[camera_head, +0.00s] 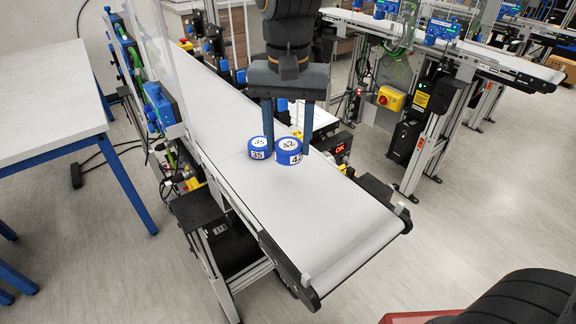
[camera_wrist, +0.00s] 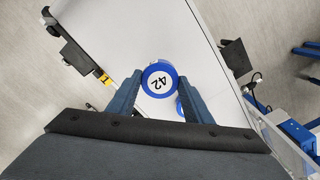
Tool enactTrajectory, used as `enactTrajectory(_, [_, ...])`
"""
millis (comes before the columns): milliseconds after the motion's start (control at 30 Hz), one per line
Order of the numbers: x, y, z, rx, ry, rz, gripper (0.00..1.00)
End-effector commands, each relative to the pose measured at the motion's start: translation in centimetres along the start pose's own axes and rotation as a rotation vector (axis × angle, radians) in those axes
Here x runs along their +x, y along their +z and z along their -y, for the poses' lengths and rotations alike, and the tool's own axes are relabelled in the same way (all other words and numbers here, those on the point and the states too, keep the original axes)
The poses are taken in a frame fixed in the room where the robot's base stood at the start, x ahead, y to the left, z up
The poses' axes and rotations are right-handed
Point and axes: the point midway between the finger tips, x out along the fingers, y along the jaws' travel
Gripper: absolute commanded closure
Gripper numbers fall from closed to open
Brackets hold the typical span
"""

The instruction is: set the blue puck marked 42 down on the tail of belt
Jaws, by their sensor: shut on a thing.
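The blue puck marked 42 (camera_head: 289,152) has a white top and sits between the two fingers of my gripper (camera_head: 288,147), which is shut on it. In the wrist view the same puck (camera_wrist: 158,79) shows between the fingertips (camera_wrist: 160,82). It is over the white belt (camera_head: 318,212), at or very near its surface; I cannot tell whether it touches. A blue puck marked 35 (camera_head: 258,149) stands on the belt just left of it. In the wrist view puck 35 (camera_wrist: 180,107) is mostly hidden by a finger.
The belt's near end, with its roller, is clear toward the lower right. A white table (camera_head: 45,95) with blue legs stands at the left. A clear guard panel (camera_head: 158,60) rises along the belt's left side. Another conveyor (camera_head: 500,65) stands at the back right.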

Motion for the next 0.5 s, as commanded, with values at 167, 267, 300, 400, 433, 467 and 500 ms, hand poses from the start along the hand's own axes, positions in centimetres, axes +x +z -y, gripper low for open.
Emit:
enactTrajectory(167, [2.3,0.0,-0.1,0.002,0.0,0.001,0.78])
enactTrajectory(267, [3.1,0.0,-0.1,0.003,0.001,0.001,0.78])
enactTrajectory(300, [3.6,0.0,-0.1,0.003,0.001,0.002,0.78])
enactTrajectory(400, [5.0,0.1,-0.1,0.003,0.002,0.004,0.78])
enactTrajectory(433, [5.4,0.1,-0.1,0.003,0.002,0.002,0.78])
enactTrajectory(467, [5.7,0.0,-0.1,0.003,0.001,0.002,0.78])
enactTrajectory(500, [6.0,0.0,-0.1,0.003,0.001,0.001,0.78])
